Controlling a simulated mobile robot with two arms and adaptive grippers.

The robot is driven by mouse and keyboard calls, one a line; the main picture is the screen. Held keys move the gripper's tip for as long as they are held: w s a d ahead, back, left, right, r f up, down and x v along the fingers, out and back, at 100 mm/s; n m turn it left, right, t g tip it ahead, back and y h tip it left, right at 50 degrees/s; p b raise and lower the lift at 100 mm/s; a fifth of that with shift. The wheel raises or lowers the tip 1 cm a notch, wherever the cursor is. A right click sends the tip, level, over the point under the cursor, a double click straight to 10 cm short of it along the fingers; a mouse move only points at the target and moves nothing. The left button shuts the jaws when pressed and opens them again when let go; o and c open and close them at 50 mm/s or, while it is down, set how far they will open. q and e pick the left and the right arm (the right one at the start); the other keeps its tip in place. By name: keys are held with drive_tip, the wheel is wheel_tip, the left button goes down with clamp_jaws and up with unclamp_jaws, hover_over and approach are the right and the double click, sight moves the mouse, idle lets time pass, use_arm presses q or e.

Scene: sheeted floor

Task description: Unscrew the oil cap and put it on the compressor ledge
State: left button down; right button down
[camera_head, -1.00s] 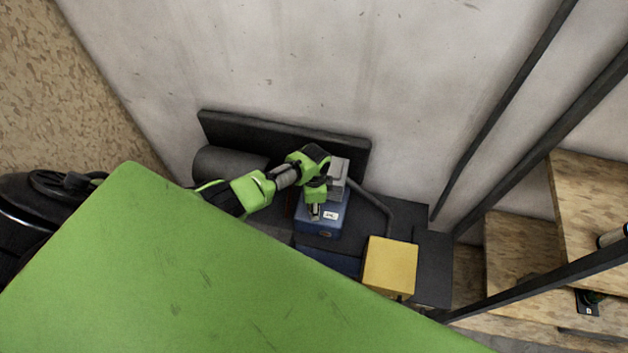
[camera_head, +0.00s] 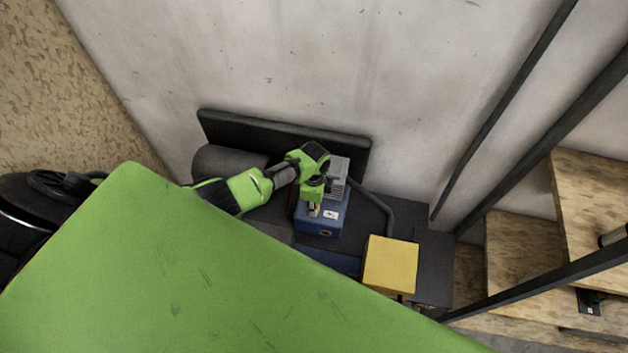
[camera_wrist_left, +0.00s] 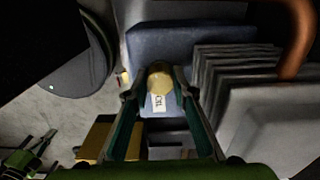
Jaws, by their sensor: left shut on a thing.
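My left gripper (camera_head: 313,208) is over the blue compressor block (camera_head: 322,226). In the left wrist view, the two fingers of the left gripper (camera_wrist_left: 160,84) are shut on the round brass-yellow oil cap (camera_wrist_left: 160,80). The cap sits beside a white label (camera_wrist_left: 158,103) reading OIL on the block. A small brass bit also shows at the fingertips in the head view. I cannot tell whether the cap is threaded in or free. The label (camera_head: 330,215) is visible right of the fingers. My right gripper is not in view.
Grey finned metal (camera_head: 338,175) stands close behind and right of the left gripper. A dark cylinder (camera_head: 222,165) is to the left, with a dark panel along the wall. A yellow box (camera_head: 390,265) stands front right. A pipe runs beside the fins.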

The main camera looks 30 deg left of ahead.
use_arm(q)
drive_tip(key=n+p, duration=0.1)
drive_tip(key=n, duration=0.3)
drive_tip(key=shift+r, duration=0.1)
drive_tip(key=n+p, duration=0.1)
drive_tip(key=n, duration=0.4)
drive_tip(key=shift+n, duration=0.4)
drive_tip(key=n+p, duration=0.1)
drive_tip(key=n, duration=0.4)
drive_tip(key=shift+n, duration=0.3)
drive_tip(key=n, duration=0.3)
drive_tip(key=shift+n, duration=0.4)
drive_tip(key=c, duration=1.6)
unclamp_jaws()
drive_tip(key=shift+c, duration=1.1)
